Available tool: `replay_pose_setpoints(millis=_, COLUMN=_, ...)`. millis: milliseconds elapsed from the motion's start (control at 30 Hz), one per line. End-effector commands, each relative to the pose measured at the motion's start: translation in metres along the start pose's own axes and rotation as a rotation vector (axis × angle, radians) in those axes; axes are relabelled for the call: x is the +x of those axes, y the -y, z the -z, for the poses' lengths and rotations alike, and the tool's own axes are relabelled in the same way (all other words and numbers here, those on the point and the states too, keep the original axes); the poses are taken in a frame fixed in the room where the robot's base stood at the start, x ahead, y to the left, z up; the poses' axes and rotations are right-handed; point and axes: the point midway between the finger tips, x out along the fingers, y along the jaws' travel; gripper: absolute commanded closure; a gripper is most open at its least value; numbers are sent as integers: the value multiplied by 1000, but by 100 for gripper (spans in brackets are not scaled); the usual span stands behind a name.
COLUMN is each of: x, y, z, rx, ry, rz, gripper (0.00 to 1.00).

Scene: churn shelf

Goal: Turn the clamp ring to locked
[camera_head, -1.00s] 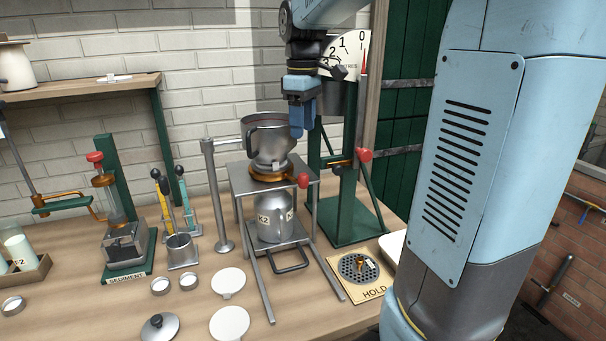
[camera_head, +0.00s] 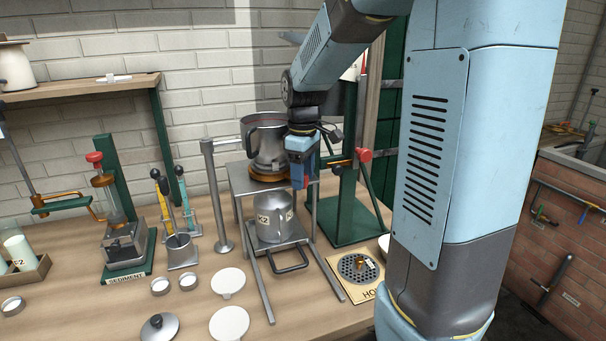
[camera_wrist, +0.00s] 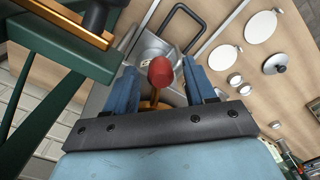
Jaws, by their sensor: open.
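The clamp ring (camera_head: 262,174) is a bronze band under the metal funnel vessel (camera_head: 268,148), on top of a grey stand. Its lever ends in a red knob (camera_wrist: 160,72), with part of the bronze arm (camera_wrist: 154,98) showing below it in the wrist view. My gripper (camera_wrist: 160,68) is open, with a blue finger on either side of the knob and a gap on both sides. In the head view my gripper (camera_head: 301,180) hangs at the right front of the ring and hides most of the lever.
A metal can (camera_head: 272,220) stands under the ring on a shelf with a handle. A green stand (camera_head: 350,215) with another red knob (camera_head: 364,154) is close on the right. White discs (camera_head: 229,322) and a lid (camera_head: 159,327) lie at the front left.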

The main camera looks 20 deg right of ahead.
Motion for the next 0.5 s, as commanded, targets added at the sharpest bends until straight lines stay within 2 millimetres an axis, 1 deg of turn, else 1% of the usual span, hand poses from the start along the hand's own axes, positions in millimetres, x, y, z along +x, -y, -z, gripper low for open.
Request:
replay_pose_setpoints(millis=233, x=1, y=0, z=0, rx=0, ry=0, rz=0, gripper=45)
replay_pose_setpoints(millis=267, x=1, y=0, z=0, rx=0, ry=0, rz=0, gripper=47)
replay_pose_setpoints(millis=500, x=0, y=0, z=0, rx=0, ry=0, rz=0, gripper=70)
